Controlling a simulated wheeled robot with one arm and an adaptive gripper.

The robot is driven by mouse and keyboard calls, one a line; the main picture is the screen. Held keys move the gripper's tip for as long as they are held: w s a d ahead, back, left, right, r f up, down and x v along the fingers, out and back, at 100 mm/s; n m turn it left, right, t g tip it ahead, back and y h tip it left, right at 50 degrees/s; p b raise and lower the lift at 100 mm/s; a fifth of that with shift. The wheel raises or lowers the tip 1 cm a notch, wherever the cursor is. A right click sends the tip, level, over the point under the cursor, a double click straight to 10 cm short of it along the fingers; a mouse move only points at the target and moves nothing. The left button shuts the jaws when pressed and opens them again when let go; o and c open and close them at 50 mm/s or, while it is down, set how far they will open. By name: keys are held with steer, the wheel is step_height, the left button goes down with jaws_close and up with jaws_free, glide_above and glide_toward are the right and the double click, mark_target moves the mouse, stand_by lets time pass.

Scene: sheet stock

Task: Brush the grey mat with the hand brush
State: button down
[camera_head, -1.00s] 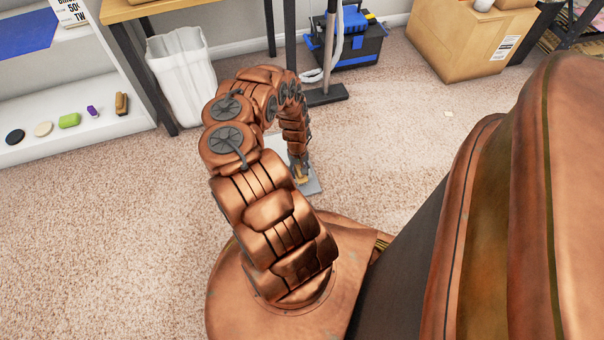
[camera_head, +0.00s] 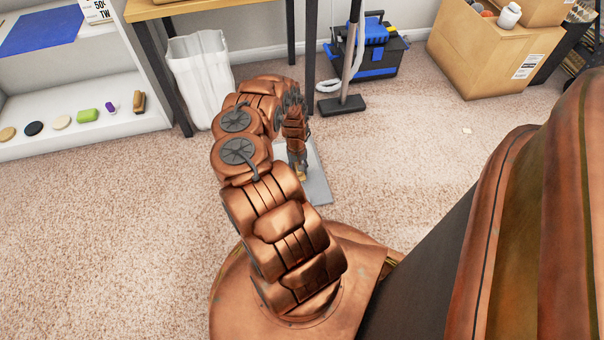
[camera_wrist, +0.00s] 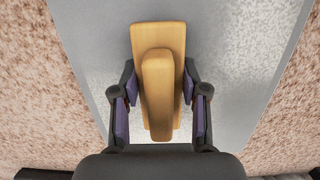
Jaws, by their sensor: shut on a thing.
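The hand brush (camera_wrist: 158,85) has a wooden body and a raised wooden handle, with a pale strip at its lower edge in the wrist view. My gripper (camera_wrist: 158,78) is shut on its handle, one dark and purple finger on each side. The grey mat (camera_wrist: 105,40) lies beneath the brush, with pale speckles on parts of it. I cannot tell whether the brush touches it. In the head view, my gripper (camera_head: 298,162) and a bit of the brush (camera_head: 301,176) show over the mat (camera_head: 319,184), which my arm partly hides.
The mat lies on beige carpet (camera_head: 410,180). A white shelf (camera_head: 60,140) with several small items stands left, beside a white bin (camera_head: 200,80). A broom head (camera_head: 341,105), a toolbox (camera_head: 370,50) and a cardboard box (camera_head: 490,60) stand behind. Carpet is clear on both sides.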

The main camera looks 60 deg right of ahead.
steer(key=shift+w+d+f+b, duration=0.1)
steer(key=shift+w+d+b, duration=0.2)
steer(key=shift+w, duration=0.6)
steer(key=shift+w+d+b, duration=0.2)
steer(key=shift+w+b, duration=0.1)
steer(key=shift+w, duration=0.6)
steer(key=shift+s, duration=0.1)
steer(key=shift+r+p, duration=2.85)
steer(key=shift+r, duration=0.8)
